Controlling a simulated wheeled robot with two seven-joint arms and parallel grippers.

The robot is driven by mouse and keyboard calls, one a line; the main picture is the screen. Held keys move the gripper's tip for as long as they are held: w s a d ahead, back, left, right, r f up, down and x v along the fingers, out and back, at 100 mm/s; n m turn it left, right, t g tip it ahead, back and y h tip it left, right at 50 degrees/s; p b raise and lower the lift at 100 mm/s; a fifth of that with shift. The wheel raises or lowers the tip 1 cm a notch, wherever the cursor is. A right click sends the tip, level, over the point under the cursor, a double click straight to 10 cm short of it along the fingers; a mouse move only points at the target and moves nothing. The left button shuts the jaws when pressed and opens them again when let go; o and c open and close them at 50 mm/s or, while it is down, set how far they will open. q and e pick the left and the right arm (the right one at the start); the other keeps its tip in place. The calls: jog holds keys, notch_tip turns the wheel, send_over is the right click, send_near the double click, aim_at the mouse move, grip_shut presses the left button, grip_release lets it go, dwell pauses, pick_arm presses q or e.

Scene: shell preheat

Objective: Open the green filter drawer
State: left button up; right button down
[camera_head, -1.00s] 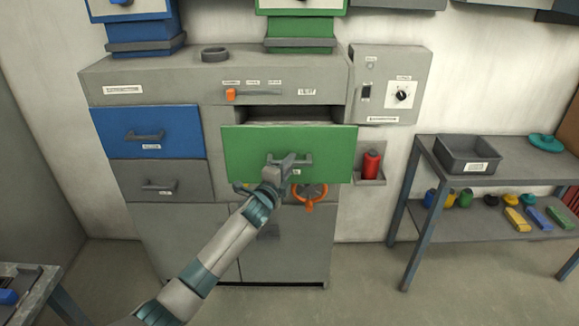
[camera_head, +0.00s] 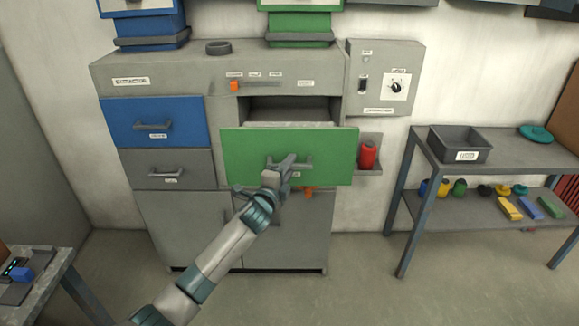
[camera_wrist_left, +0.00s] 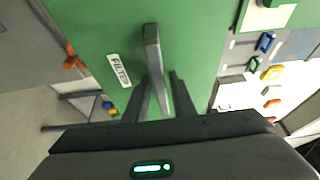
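The green filter drawer (camera_head: 245,160) stands pulled out of the grey cabinet, with a dark gap above its front. Its grey bar handle (camera_head: 304,165) is on the green front. My left gripper (camera_head: 283,166) is at this handle. In the left wrist view the handle (camera_wrist_left: 152,45) runs between the two fingers of my left gripper (camera_wrist_left: 159,82), which appear closed around it. A label reading FILTER (camera_wrist_left: 119,70) is beside the handle. The inside of the drawer is mostly hidden by its front. My right gripper is not in view.
A blue drawer (camera_head: 185,115) and a grey drawer (camera_head: 195,160) at the left are shut. A red bottle (camera_head: 367,155) sits in a holder at the right. A shelf table (camera_head: 420,160) with a grey bin (camera_head: 440,143) stands further right. Open floor lies in front.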

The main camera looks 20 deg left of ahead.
pick_arm(q)
jog(key=shift+o, duration=0.3)
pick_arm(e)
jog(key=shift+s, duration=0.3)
pick_arm(q)
jog(key=shift+s, duration=0.1)
